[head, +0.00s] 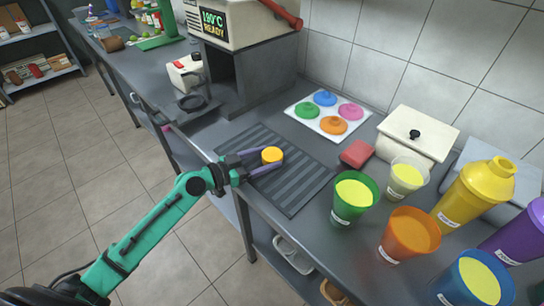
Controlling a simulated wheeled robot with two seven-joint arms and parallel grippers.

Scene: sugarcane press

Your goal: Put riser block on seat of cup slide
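A round yellow-orange block (272,155), which I take to be the riser block, is over the ribbed dark mat in the middle of the counter. My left gripper (271,157) has one purple finger on each side of it, and both appear to touch it. I cannot tell whether the block rests on the mat or is just above it. A dark part with a round ring (196,101) in front of the grey machine looks like the cup slide. Its seat is too small to make out clearly. My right gripper is out of view.
The grey machine (262,75) stands at the back, with a white container (184,72) to its left. Right of the mat (289,193) are a red block (357,153), a white lidded box (418,133) and several filled cups. A tray (302,117) holds coloured lids.

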